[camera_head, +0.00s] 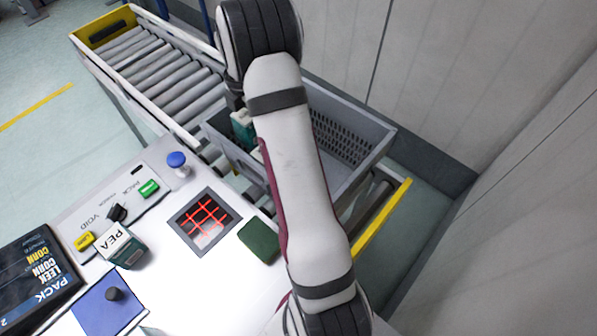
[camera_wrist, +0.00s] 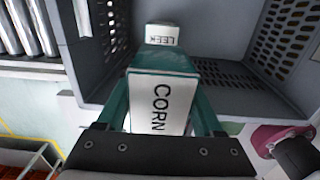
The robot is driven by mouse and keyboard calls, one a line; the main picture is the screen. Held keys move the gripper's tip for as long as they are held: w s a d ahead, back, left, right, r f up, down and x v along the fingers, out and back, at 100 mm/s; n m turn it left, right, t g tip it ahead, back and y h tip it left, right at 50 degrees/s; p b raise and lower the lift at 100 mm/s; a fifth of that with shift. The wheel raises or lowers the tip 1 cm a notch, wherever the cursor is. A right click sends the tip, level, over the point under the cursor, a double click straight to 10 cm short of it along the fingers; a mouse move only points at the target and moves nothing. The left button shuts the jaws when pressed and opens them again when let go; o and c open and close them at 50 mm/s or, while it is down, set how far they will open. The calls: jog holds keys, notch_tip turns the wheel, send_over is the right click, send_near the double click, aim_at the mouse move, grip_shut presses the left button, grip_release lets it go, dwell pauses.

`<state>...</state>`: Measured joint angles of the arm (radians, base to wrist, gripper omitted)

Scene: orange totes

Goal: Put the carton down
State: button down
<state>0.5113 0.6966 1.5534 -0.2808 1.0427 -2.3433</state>
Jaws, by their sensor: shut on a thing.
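In the wrist view my gripper (camera_wrist: 160,110) is shut on a carton with a white face marked CORN (camera_wrist: 158,92) and teal sides. The carton is held over the grey tote (camera_wrist: 104,78). A second carton, marked LEEK (camera_wrist: 161,34), is inside the tote, just beyond the held one. Whether the corn carton touches the tote floor or the leek carton cannot be told. In the head view my arm hides the gripper and much of the grey tote (camera_head: 370,158). A bit of teal shows at the tote's left end; which carton it belongs to is unclear.
A carton marked PEA (camera_head: 122,246) stands on the white counter, near a red-lit grid panel (camera_head: 206,221), a dark green pad (camera_head: 259,242), buttons and a dark order screen (camera_head: 35,280). A roller conveyor (camera_head: 160,70) runs behind. The tote's right part looks empty.

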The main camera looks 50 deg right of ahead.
jog(key=s+d+f, duration=0.2)
jog(key=s+f, duration=0.6)
jog(key=s, duration=0.3)
notch_tip(320, 180, down, 10)
jog(key=shift+d+f, duration=0.1)
grip_release()
notch_tip(320, 180, up, 12)
jog(key=shift+r, duration=0.1)
